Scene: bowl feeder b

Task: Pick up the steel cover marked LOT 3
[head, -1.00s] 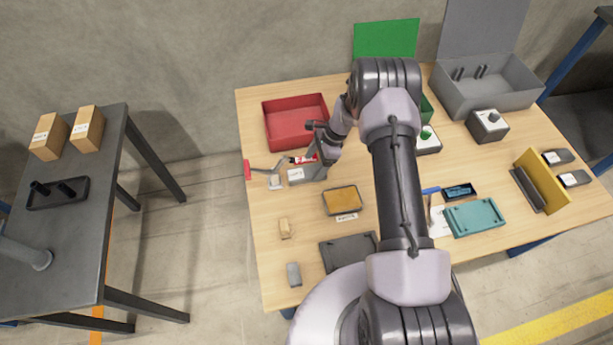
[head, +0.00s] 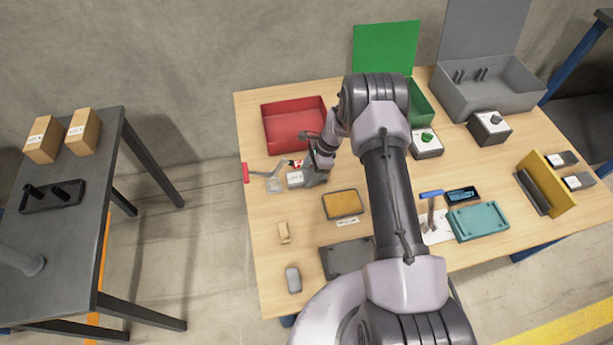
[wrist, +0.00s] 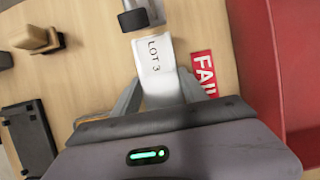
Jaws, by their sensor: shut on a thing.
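The steel cover marked LOT 3 (wrist: 158,62) sits between my fingers in the wrist view, its label facing up at me. My gripper (wrist: 160,84) is shut on it, one finger along each side. In the head view the cover (head: 294,179) shows at the left part of the table, below the red bin. My gripper (head: 308,179) is at its right end and hides part of it. I cannot tell whether the cover touches the table.
A red FAIL label (wrist: 204,72) lies close to the right finger, and the red bin (head: 295,128) stands just beyond. A red-handled tool (head: 246,173) lies to the left of the cover. A black tray with an amber top (head: 343,203) lies below right.

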